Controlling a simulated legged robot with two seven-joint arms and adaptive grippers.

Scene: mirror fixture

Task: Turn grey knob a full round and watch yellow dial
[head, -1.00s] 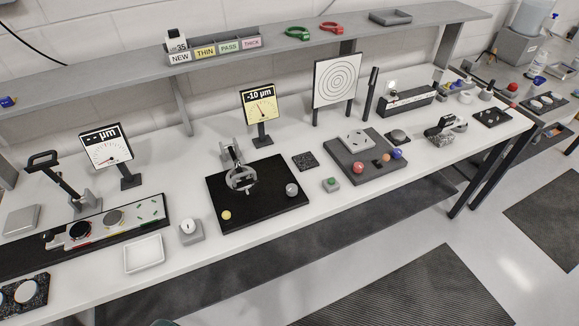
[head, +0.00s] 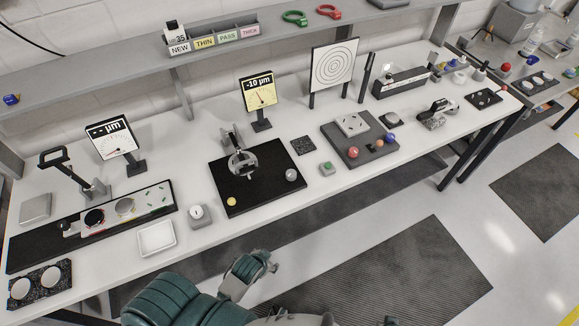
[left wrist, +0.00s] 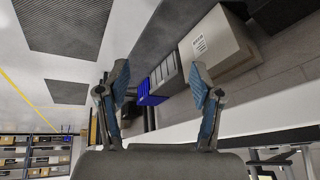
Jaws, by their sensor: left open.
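The grey knob (head: 292,174) is a small ball at the right side of the black board (head: 262,200), which also holds the ring-shaped mirror fixture (head: 242,162) and a yellow knob (head: 231,202). The yellow dial (head: 259,92) stands behind the board and reads -10 µm. My left gripper (head: 250,266) is in front of the table's front edge, apart from the board and the knob. In the left wrist view its two fingers (left wrist: 160,82) are spread with nothing between them. My right gripper does not show.
A white dial (head: 112,140) stands at the left and a target plate (head: 334,66) at the back. A grey block with coloured balls (head: 366,158) sits right of the board. A small white tray (head: 157,238) lies near the front edge. Cardboard boxes (left wrist: 215,42) show in the left wrist view.

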